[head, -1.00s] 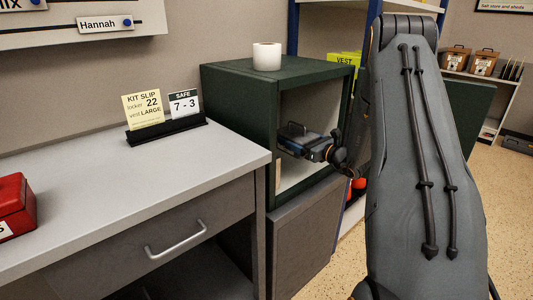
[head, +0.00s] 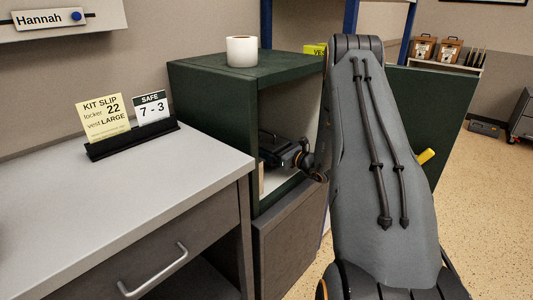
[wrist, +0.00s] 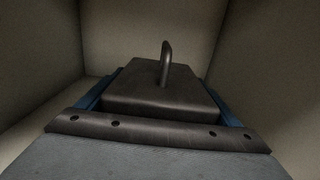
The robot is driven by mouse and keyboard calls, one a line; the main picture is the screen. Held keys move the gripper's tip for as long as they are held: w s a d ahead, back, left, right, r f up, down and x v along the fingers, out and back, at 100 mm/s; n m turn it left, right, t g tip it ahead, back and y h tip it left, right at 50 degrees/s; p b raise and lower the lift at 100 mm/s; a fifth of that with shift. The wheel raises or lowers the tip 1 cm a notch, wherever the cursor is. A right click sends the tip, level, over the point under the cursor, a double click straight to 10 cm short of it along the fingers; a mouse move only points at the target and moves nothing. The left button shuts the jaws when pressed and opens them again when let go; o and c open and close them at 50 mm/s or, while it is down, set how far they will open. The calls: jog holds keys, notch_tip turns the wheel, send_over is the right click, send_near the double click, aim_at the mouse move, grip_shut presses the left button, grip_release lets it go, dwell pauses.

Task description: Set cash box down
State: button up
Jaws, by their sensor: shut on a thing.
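The cash box (wrist: 160,88) is a dark, flat-topped box with an upright handle. It fills the middle of the wrist view. My gripper (wrist: 163,98) is shut on it, with blue fingers along its left and right sides. In the head view, my gripper (head: 274,150) reaches through the open front of the dark green safe (head: 212,105). The box is inside, mostly in shadow there. Pale inner walls surround it in the wrist view. I cannot tell whether its underside touches the safe floor.
A white roll (head: 242,51) stands on the safe. The safe door (head: 440,100) stands open on the right, behind my arm. A grey desk (head: 120,200) at left holds a stand (head: 132,138) with a kit slip and a "SAFE 7 - 3" card. The safe's walls leave limited room.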

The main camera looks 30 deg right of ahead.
jog(key=shift+f, duration=1.5)
jog(key=shift+f, duration=0.1)
jog(key=o, duration=1.9)
jog(key=shift+f, duration=0.1)
jog(key=shift+c, duration=0.2)
jog(key=shift+s, duration=0.1)
jog(key=v, duration=1.1)
jog(key=shift+s+d, duration=0.15)
jog(key=shift+s, duration=0.25)
